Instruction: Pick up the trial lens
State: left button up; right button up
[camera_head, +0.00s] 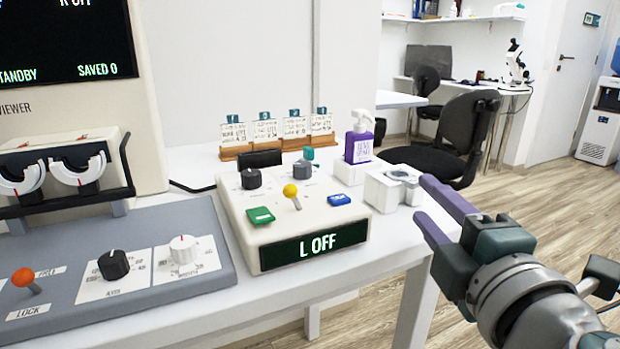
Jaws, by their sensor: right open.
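A small grey, rounded piece that looks like the trial lens (399,174) sits on top of a white block (384,193) at the right end of the table. It is too small to make out fully. My right gripper (422,198) comes in from the right, with two purple fingers spread apart and nothing between them. Its fingertips are just right of the white block and appear apart from the lens. My left gripper is not in view.
A control box (290,218) reading "L OFF" stands left of the block. A purple spray bottle (359,140) stands behind it. A wooden rack (236,151) holds several labelled cards. A grey console (130,225) fills the left. Open floor lies right of the table.

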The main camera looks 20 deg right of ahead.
aim_at(413, 186)
jog(key=x, duration=0.4)
jog(key=d+x, duration=0.1)
jog(key=x, duration=0.2)
jog(key=shift+f, duration=0.35)
jog(key=shift+s, duration=0.1)
grip_shut()
